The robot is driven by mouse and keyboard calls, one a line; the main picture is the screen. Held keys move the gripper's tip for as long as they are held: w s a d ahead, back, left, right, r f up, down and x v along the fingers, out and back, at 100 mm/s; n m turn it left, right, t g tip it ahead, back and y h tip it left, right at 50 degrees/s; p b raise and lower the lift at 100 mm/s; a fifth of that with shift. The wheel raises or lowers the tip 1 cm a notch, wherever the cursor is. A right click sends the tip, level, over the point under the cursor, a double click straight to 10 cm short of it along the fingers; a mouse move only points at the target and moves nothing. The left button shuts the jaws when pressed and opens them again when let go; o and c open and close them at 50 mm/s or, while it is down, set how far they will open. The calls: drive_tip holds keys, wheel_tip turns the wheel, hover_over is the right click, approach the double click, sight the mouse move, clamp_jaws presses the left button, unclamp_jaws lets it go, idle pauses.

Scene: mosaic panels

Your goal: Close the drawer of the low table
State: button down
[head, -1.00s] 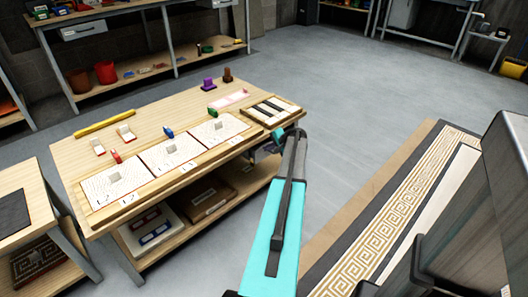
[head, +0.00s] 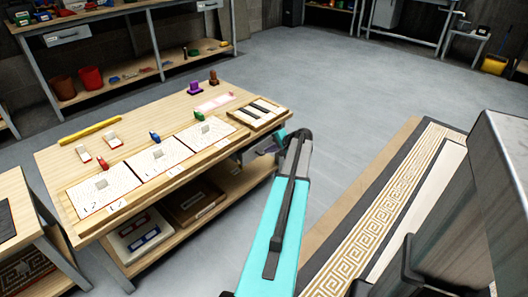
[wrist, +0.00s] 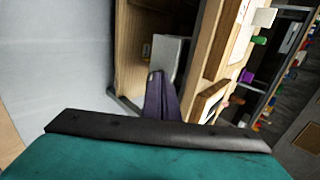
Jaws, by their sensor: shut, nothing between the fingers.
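The low table (head: 130,150) stands left of my arm in the head view, with a light wood top and a shelf below. Its grey drawer (head: 258,150) is under the top near the right end, partly hidden by my arm. In the wrist view the drawer (wrist: 171,55) shows as a grey box that appears to stick out beside the table's wooden edge. My gripper (wrist: 157,76) is shut and empty, with its dark fingers pointing at the drawer and overlapping it in the picture. I cannot tell whether they touch. In the head view my arm hides the gripper.
White panels (head: 158,158), a yellow bar (head: 90,127) and small coloured blocks lie on the tabletop. A second table (head: 25,215) stands at the left. A patterned strip (head: 385,215) lies at the right. Grey floor (head: 350,90) is open behind.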

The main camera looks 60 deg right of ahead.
drive_tip(key=shift+v, duration=1.25)
